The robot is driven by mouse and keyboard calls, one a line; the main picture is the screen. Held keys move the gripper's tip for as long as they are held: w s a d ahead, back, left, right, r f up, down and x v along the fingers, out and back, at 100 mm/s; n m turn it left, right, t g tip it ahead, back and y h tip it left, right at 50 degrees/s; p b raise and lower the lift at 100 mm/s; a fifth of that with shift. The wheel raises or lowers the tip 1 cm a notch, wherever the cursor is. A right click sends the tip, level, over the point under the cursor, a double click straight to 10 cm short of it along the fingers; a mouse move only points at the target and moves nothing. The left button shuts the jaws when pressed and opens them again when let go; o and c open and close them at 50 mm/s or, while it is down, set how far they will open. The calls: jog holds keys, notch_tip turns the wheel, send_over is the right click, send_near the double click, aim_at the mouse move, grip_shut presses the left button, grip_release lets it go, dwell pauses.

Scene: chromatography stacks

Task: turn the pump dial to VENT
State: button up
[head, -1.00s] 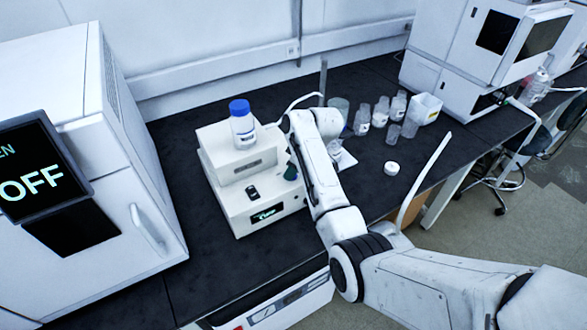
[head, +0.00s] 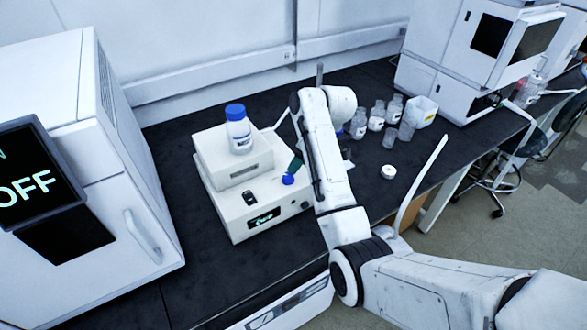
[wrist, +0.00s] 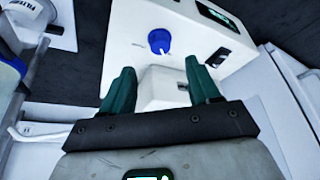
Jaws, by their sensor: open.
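The pump (head: 236,221) is a low white box on the black bench, with a lit green display (head: 264,219) on its front. Its blue round dial (head: 288,179) sits near the right end of the front, just left of my gripper (head: 297,163). In the wrist view the dial (wrist: 159,38) lies beyond my two green fingertips (wrist: 160,66), roughly centred between them and apart from both. The fingers are spread and empty. A small pale mark shows on the dial's edge, but I cannot read any labels or its setting.
A blue-capped bottle (head: 239,135) stands on the pump's upper box. Several small bottles (head: 377,115), a white tub (head: 422,111) and a white cap (head: 388,172) are to the right. A large white cabinet (head: 110,150) stands left, with black bench between.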

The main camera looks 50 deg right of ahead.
jog(key=shift+v, duration=1.55)
jog(key=s+a+f+m+g+h+b, duration=0.1)
jog(key=s+a+f+m, duration=0.1)
jog(key=s+a+f, duration=0.7)
jog(key=s+a+f+m+g, duration=0.15)
jog(key=s+a+f, duration=0.45)
jog(key=s, duration=0.6)
jog(key=s+a+m, duration=0.1)
jog(key=s+a, duration=0.3)
jog(key=s, duration=0.5)
jog(key=shift+s+g+h, duration=0.3)
jog(key=shift+s+g, duration=0.05)
jog(key=shift+g, duration=0.1)
jog(key=shift+a+f, duration=0.1)
jog(key=shift+a, duration=0.05)
